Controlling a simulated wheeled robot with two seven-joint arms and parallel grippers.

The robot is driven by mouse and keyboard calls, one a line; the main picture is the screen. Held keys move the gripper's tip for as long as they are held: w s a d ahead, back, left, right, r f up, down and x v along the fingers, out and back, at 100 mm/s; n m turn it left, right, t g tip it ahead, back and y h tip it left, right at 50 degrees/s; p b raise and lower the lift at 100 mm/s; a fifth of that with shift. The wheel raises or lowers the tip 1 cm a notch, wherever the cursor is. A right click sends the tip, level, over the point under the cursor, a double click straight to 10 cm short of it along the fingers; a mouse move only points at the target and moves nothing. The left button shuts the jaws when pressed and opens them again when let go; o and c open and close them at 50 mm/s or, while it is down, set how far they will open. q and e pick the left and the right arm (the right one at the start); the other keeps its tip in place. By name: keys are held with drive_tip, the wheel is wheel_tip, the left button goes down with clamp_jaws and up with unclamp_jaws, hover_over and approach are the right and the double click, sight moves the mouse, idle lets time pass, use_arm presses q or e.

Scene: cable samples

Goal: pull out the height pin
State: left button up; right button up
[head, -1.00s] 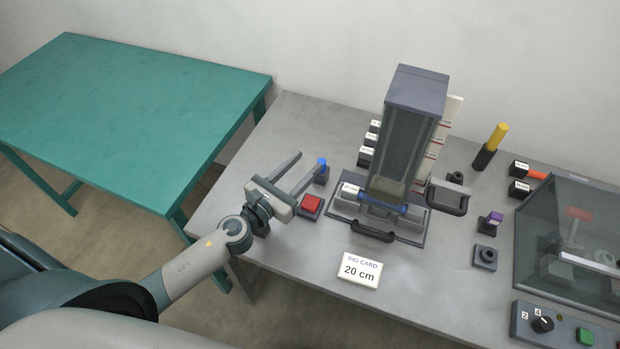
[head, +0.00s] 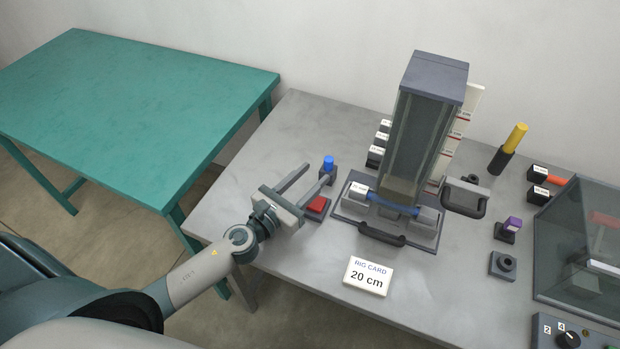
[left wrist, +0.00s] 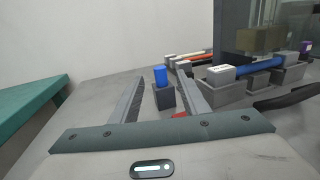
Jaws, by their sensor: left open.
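A blue-topped pin (head: 328,162) stands upright in a small dark block at the left of the rig; it carries no label, so I cannot tell if it is the height pin. It also shows in the left wrist view (left wrist: 161,76), seen between my fingers. My left gripper (head: 318,172) is open and empty. Its fingers point toward the pin, and I cannot tell if the tips reach around it. The tall glass-walled rig (head: 431,62) stands on a base with a blue cable (head: 392,206) across it. My right gripper is not in view.
The rig card (head: 368,276) reads 20 cm. A yellow-handled tool (head: 516,136), a purple-topped piece (head: 512,224) and a clear box (head: 590,235) are at the right. The green table (head: 130,110) is empty.

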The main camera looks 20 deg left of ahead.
sight(331, 157)
use_arm(q)
drive_tip(key=shift+w+d, duration=0.2)
drive_tip(key=shift+w, duration=0.5)
drive_tip(key=p+x, duration=0.1)
drive_tip(key=x, duration=0.8)
drive_tip(key=shift+w+p, duration=0.2)
drive_tip(key=shift+p, duration=0.1)
drive_tip(key=shift+w+d, duration=0.25)
drive_tip(key=shift+w, duration=0.3)
clamp_jaws()
drive_tip(key=shift+r+p, duration=0.35)
drive_tip(key=shift+r+p, duration=0.35)
drive_tip(key=shift+r, duration=0.05)
